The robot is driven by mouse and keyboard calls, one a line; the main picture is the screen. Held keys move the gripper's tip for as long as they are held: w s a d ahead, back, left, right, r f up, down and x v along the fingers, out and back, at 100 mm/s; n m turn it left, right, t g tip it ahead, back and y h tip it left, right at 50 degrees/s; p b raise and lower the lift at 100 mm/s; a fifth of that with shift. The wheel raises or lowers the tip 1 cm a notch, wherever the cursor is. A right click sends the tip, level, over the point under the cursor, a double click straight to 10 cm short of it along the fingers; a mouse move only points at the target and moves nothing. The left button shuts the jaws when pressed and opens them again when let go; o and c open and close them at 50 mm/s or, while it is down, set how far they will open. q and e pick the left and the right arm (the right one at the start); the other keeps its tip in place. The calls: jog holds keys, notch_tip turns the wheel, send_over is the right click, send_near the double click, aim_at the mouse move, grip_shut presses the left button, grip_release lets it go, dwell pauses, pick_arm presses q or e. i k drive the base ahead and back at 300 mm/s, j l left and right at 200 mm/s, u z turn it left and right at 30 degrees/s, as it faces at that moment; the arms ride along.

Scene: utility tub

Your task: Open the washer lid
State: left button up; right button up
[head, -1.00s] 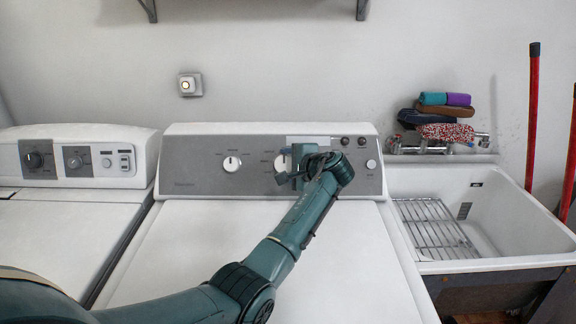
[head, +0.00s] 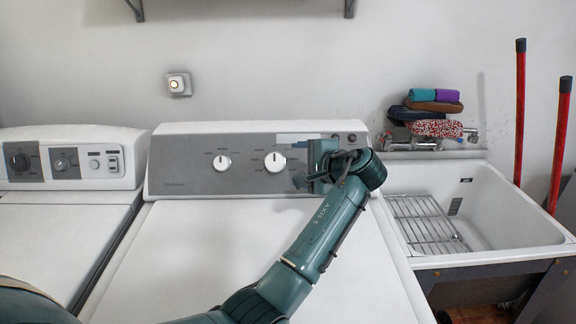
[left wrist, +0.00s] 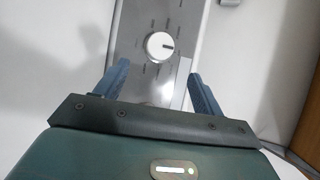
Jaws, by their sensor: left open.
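The washer lid (head: 215,245) is the flat white top of the middle machine in the head view, and it lies shut. Behind it stands the washer's grey control panel (head: 235,182) with two white knobs. My left gripper (head: 308,172) is in front of the panel's right part, above the back of the lid. In the left wrist view its two blue fingers (left wrist: 158,85) are apart with nothing between them, and a white knob (left wrist: 159,46) shows beyond the tips. My left arm covers part of the lid. My right gripper is not in view.
A second white machine (head: 55,235) stands at the left, with a narrow gap between. A white utility sink (head: 520,245) with a wire rack (head: 425,222) is at the right. Folded cloths (head: 433,108) are stacked behind it, and red poles (head: 520,120) lean at the far right.

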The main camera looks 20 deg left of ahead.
aim_at(186, 258)
jog(key=k+l, duration=0.25)
jog(key=k, duration=0.2)
jog(key=k+l, duration=0.25)
jog(key=k, duration=0.25)
jog(key=k+l, duration=0.2)
jog(key=k, duration=0.25)
